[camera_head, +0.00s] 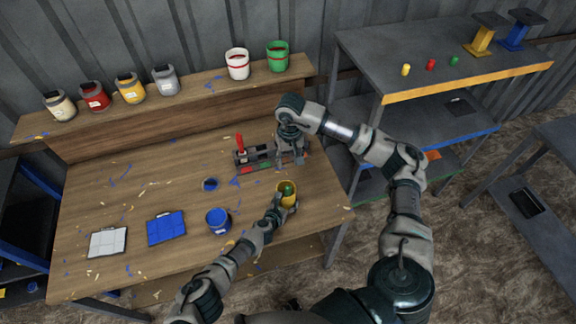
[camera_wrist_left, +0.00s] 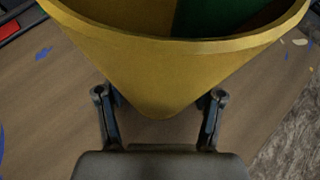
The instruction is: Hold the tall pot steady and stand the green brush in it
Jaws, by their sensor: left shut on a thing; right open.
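The tall yellow pot (camera_head: 294,201) stands near the right front of the wooden table. My left gripper (camera_head: 284,207) is shut on its near side; in the left wrist view the pot's wall (camera_wrist_left: 155,70) sits between the two fingers (camera_wrist_left: 160,103). A green thing (camera_head: 286,188) shows inside the pot's mouth, and its green surface (camera_wrist_left: 215,17) also shows in the left wrist view. It looks like the green brush, but its full shape is hidden. My right gripper (camera_head: 291,156) is open behind the pot, over the right part of a dark rack (camera_head: 262,155).
A red brush (camera_head: 240,144) stands at the rack's left end. Paint cans (camera_head: 131,88) line the back shelf. Mid-left table is mostly clear.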

